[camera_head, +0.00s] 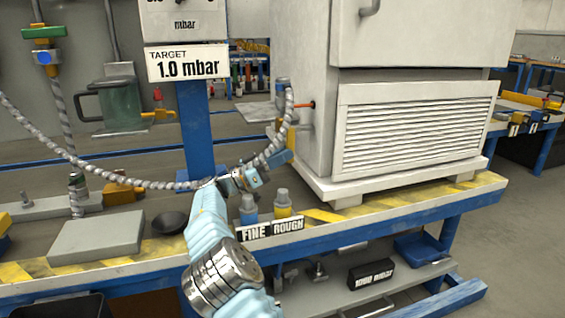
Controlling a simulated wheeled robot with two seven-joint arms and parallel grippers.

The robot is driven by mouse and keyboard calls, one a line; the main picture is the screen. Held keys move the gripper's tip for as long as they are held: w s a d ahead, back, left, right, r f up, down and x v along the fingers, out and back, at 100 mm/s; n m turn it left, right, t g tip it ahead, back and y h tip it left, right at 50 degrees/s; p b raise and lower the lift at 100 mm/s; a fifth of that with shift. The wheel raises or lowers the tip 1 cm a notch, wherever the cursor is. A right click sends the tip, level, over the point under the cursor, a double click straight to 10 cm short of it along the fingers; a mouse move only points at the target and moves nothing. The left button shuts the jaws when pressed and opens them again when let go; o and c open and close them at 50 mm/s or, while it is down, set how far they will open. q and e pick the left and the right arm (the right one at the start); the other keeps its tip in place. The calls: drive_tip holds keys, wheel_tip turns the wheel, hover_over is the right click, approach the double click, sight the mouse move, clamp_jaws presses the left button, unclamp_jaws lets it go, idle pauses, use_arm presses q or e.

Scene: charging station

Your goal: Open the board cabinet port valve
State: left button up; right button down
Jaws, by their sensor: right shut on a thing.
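The white board cabinet (312,160) stands on the bench at right of centre. A small port with an orange-red tip (305,105) sticks out of its left side. A yellow valve handle (291,137) shows just below this port, beside the braided hose. My right gripper (283,156) reaches up from the bottom centre to the cabinet's left side. Its jaws appear closed on the yellow handle; the contact is small and partly hidden. The valve body behind the hose and gripper is hard to make out. My left gripper is out of view.
A braided hose (140,184) sags across the bench behind my right arm. FINE (248,208) and ROUGH (283,203) valves stand right of my forearm. A blue post carries a "1.0 mbar" sign (187,63). A grey block (97,238) and dark bowl (170,222) lie left.

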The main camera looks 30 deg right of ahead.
sight(287, 141)
idle(0.5)
drive_tip(key=c, duration=1.2)
unclamp_jaws()
drive_tip(key=shift+o, duration=0.2)
wheel_tip(287, 141, up, 4)
drive_tip(key=shift+f+p, duration=0.25)
drive_tip(key=shift+p, duration=0.1)
drive_tip(key=shift+o, duration=1.4)
drive_tip(key=s+a+r, duration=0.2)
drive_tip(key=s+r, duration=0.1)
drive_tip(key=r, duration=0.2)
drive_tip(key=shift+s+a, duration=0.2)
drive_tip(key=shift+s, duration=0.2)
drive_tip(key=s+a+r, duration=0.1)
drive_tip(key=s, duration=0.1)
drive_tip(key=s+a+r, duration=0.2)
drive_tip(key=s, duration=0.1)
drive_tip(key=s+a+r, duration=0.1)
drive_tip(key=s+a, duration=0.1)
drive_tip(key=s, duration=0.1)
drive_tip(key=shift+r+b, duration=0.2)
drive_tip(key=shift+b, duration=0.15)
drive_tip(key=shift+c, duration=1.4)
